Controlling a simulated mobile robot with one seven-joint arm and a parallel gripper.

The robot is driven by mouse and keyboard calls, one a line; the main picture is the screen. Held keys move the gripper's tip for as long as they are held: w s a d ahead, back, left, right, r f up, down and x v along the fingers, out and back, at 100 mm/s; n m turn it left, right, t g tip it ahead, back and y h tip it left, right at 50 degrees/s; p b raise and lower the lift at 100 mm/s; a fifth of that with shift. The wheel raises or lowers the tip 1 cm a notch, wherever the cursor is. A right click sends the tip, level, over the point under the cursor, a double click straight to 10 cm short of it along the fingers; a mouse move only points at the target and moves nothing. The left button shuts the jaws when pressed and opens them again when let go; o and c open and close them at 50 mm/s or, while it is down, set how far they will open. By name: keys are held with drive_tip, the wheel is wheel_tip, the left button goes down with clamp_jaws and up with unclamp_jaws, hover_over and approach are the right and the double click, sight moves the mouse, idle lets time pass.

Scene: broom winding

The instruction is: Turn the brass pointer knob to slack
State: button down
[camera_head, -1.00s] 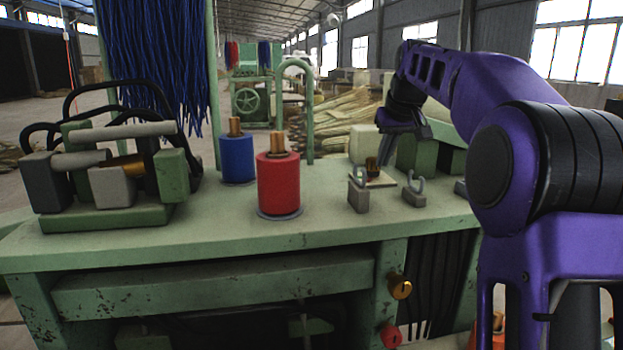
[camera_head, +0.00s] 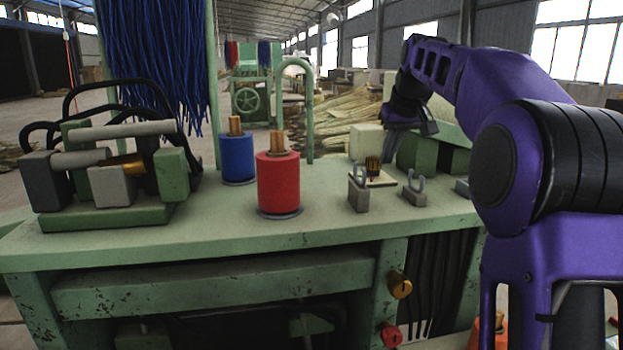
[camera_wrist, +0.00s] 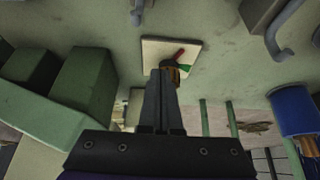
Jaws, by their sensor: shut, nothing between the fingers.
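The brass pointer knob (camera_head: 373,166) stands on a small cream plate (camera_head: 385,182) on the green bench top. In the wrist view the brass knob (camera_wrist: 172,66) shows just past my fingertips, partly hidden by them. A red mark (camera_wrist: 180,54) and a green mark (camera_wrist: 186,69) show beside it on the cream plate (camera_wrist: 153,46). My gripper (camera_wrist: 163,72) is shut and empty, its dark fingers pointing at the knob. I cannot tell whether they touch it. In the head view my gripper (camera_head: 388,150) is above and behind the plate. The pointer's exact direction is unclear.
Two grey hook blocks (camera_head: 358,196) (camera_head: 415,193) stand in front of the plate. Red (camera_head: 278,185) and blue (camera_head: 238,158) spools stand to the left. A cream block (camera_head: 366,143) and green blocks (camera_head: 420,152) are close behind. Another brass knob (camera_head: 400,286) is on the bench front.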

wheel_tip(320, 180, up, 5)
drive_tip(key=shift+r, duration=0.15)
drive_tip(key=shift+a, duration=0.1)
idle(0.3)
drive_tip(key=m+h, duration=0.3)
drive_tip(key=m, duration=0.3)
approach(370, 169)
drive_tip(key=shift+a+b+x, duration=0.2)
drive_tip(key=shift+b+x, duration=0.75)
drive_tip(key=shift+x, duration=0.35)
drive_tip(key=shift+a+b+x, duration=0.2)
drive_tip(key=shift+b+x, duration=0.7)
drive_tip(key=shift+x, duration=0.45)
drive_tip(key=shift+w+d+p, duration=0.15)
drive_tip(key=shift+d+p, duration=0.2)
drive_tip(key=shift+p, duration=0.1)
drive_tip(key=shift+s+d+p, duration=0.2)
drive_tip(key=shift+d+p, duration=0.4)
drive_tip(key=shift+p, duration=0.65)
